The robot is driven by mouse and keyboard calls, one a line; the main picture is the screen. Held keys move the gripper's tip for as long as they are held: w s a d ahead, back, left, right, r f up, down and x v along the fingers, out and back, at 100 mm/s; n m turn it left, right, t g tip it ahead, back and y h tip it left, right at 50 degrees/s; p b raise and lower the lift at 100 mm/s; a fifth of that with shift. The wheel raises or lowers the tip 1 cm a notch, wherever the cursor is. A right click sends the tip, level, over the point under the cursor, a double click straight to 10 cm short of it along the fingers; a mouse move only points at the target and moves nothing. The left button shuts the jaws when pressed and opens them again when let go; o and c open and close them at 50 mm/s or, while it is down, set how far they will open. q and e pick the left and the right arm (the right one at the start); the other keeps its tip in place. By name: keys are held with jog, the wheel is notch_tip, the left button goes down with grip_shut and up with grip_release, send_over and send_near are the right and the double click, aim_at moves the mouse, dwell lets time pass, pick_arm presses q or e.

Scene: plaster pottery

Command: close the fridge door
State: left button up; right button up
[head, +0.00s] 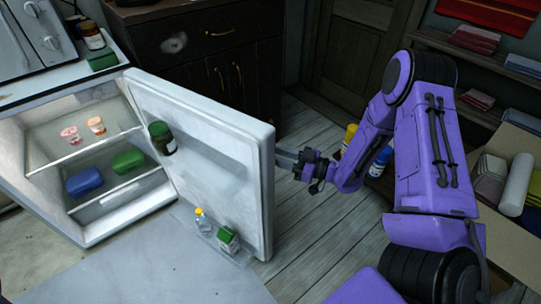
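The fridge (22,178) stands at the left with its white door (236,150) swung wide open toward the right. The door's inner side faces me, with a dark green jar, a small bottle and a green-and-white carton on its shelves. My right gripper (286,160) is at the door's free edge, on its outer side. Its fingertips are close to or touching the edge; I cannot tell which. Part of the fingers may be hidden behind the door, and their opening is unclear. My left gripper is out of view.
Blue and green containers (84,182) and small cups sit on the fridge shelves. A dark cabinet (215,60) stands behind the door. Yellow and blue bottles (380,161) are behind my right forearm. Shelves with folded cloths line the right. Wooden floor (315,235) is clear beside the door.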

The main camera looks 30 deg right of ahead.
jog(key=x, duration=0.3)
jog(key=shift+w+a, duration=0.15)
jog(key=shift+w, duration=0.05)
grip_shut()
jog(key=shift+s+a, duration=0.1)
jog(key=shift+a, duration=0.05)
